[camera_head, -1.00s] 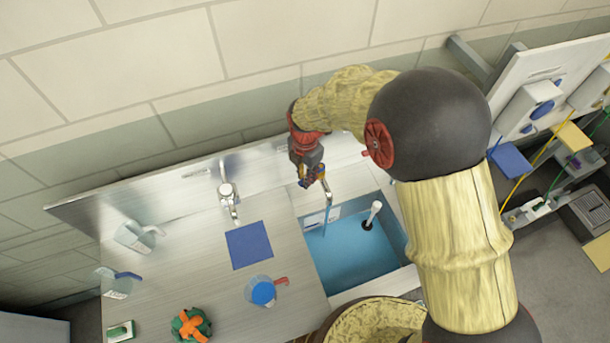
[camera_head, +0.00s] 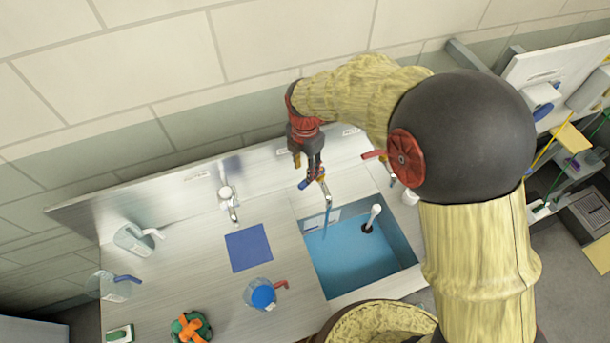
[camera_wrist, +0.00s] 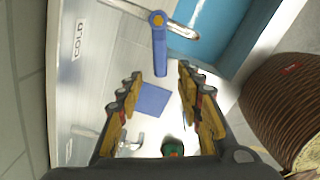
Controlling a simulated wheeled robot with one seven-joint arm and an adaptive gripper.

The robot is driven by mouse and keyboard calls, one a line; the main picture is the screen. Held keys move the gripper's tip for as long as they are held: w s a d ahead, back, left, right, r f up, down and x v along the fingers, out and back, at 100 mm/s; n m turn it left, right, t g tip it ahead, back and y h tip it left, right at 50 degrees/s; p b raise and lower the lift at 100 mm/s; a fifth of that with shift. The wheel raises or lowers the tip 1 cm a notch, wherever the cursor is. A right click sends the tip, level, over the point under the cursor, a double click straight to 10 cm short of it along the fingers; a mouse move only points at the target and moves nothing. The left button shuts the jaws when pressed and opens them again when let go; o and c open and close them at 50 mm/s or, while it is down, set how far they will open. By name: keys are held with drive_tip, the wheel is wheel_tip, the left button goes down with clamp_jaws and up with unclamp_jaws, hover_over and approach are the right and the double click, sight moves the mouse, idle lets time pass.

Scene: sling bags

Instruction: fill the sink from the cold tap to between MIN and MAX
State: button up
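The cold tap's blue lever (camera_wrist: 160,48) points toward the space between my fingertips in the wrist view, near a COLD label (camera_wrist: 79,42). It also shows small in the head view (camera_head: 306,184). My gripper (camera_wrist: 160,80) is open and empty, its fingers spread on both sides of the lever's near end; contact is unclear. The spout (camera_head: 325,190) pours a stream of water (camera_head: 326,216) into the sink. The sink (camera_head: 400,240) holds blue-looking water (camera_head: 350,262). The level marks on the sink's back wall are unreadable.
A second tap (camera_head: 229,200), a blue square (camera_head: 248,247) and a jug with a red handle (camera_head: 262,295) are left of the sink. Another tap's red lever (camera_head: 374,154) shows to the right.

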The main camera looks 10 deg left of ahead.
wheel_tip(320, 180, up, 6)
drive_tip(key=shift+f, duration=0.1)
drive_tip(key=shift+f, duration=0.1)
idle(0.6)
